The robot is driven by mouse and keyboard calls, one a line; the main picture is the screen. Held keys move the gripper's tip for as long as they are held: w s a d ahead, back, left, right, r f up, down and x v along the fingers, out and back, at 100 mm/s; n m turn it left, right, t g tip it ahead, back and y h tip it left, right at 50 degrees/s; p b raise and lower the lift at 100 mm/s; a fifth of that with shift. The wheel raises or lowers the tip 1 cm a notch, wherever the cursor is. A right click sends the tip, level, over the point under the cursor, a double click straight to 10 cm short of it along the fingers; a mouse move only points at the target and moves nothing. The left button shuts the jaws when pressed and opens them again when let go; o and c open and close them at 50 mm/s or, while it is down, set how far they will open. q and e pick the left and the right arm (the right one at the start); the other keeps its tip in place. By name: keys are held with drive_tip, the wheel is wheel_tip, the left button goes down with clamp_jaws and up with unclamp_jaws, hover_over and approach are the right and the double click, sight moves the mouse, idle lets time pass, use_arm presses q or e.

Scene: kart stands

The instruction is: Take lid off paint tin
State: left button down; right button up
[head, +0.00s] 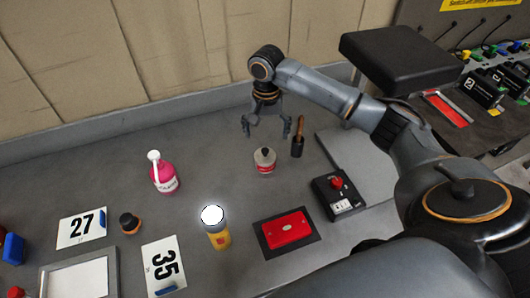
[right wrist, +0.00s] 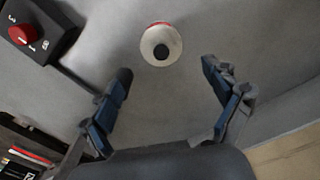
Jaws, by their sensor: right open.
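A small tin with a pale top and red band (head: 265,162) stands upright on the grey bench, and I take it to be the paint tin. It also shows in the right wrist view (right wrist: 161,46) from above, as a pale round top with a dark centre. I cannot tell whether that centre is a knob or an opening. My right gripper (head: 270,124) is open and empty, above and behind the tin and apart from it. In the right wrist view its spread fingers (right wrist: 165,90) have the tin beyond their tips. My left gripper is not in view.
A dark tool with a wooden handle (head: 298,140) stands just right of the tin.

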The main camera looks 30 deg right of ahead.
sight(265, 150)
drive_tip(key=shift+f, duration=0.85)
drive_tip(key=f+p, duration=0.1)
drive_tip(key=f, duration=0.1)
drive_tip(key=f+p, duration=0.1)
drive_tip(key=f, duration=0.1)
drive_tip(key=shift+s+a, duration=0.1)
drive_tip(key=shift+a, duration=0.1)
drive_tip(key=shift+f, duration=0.7)
clamp_jaws()
